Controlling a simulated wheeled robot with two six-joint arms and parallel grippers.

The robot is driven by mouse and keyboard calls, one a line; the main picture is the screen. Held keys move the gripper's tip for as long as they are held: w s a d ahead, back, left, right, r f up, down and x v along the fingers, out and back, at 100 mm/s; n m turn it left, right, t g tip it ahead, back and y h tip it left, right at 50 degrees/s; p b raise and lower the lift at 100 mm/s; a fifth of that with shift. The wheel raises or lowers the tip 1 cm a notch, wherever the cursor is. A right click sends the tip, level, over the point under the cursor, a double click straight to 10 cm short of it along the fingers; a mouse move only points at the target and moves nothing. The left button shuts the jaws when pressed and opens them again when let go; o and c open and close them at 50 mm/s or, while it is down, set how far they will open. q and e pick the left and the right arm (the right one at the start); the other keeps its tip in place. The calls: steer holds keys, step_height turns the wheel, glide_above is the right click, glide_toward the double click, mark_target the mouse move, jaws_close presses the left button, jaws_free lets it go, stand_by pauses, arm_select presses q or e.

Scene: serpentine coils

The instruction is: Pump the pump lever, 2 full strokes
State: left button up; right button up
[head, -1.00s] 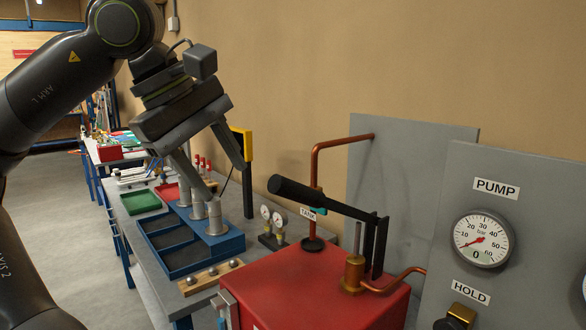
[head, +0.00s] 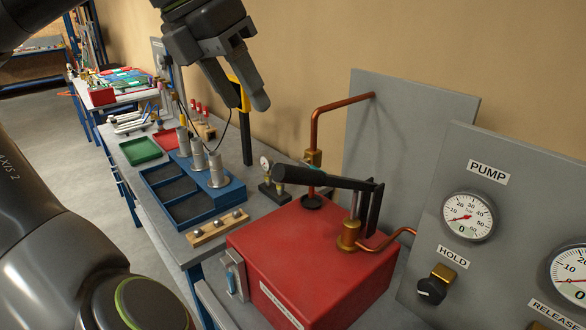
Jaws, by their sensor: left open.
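The pump lever (head: 320,178) is a black bar with a thick grip at its left end. It lies nearly level above the red tank (head: 300,262), hinged at an upright black bracket on the right, beside the brass pump cylinder (head: 348,235). My left gripper (head: 249,104) is open and empty, above and to the left of the lever's grip and apart from it. The gauge under the PUMP label (head: 467,218) shows its red needle at the low end and a 0 below. My right gripper is not in view.
A copper pipe (head: 314,130) rises behind the lever. A grey panel on the right carries a HOLD knob (head: 432,290) and a second gauge. Left of the tank are a blue tray (head: 170,222) with metal cylinders, small gauges (head: 266,165) and a yellow-topped black post (head: 246,130).

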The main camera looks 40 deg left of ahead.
arm_select(q)
glide_toward(291, 182)
steer(key=x, duration=0.3)
steer(key=a+x, duration=0.1)
steer(key=x, duration=0.1)
steer(key=shift+w+f, duration=0.2)
steer(key=shift+w, duration=0.2)
steer(key=shift+w+f+p, duration=0.2)
steer(key=shift+f+p, duration=0.05)
steer(key=shift+p, duration=0.05)
steer(key=shift+p+x, duration=0.65)
steer(key=shift+x, duration=0.4)
steer(key=shift+p+x, duration=0.35)
steer(key=shift+x, duration=1.05)
steer(key=shift+c, duration=0.4)
jaws_close()
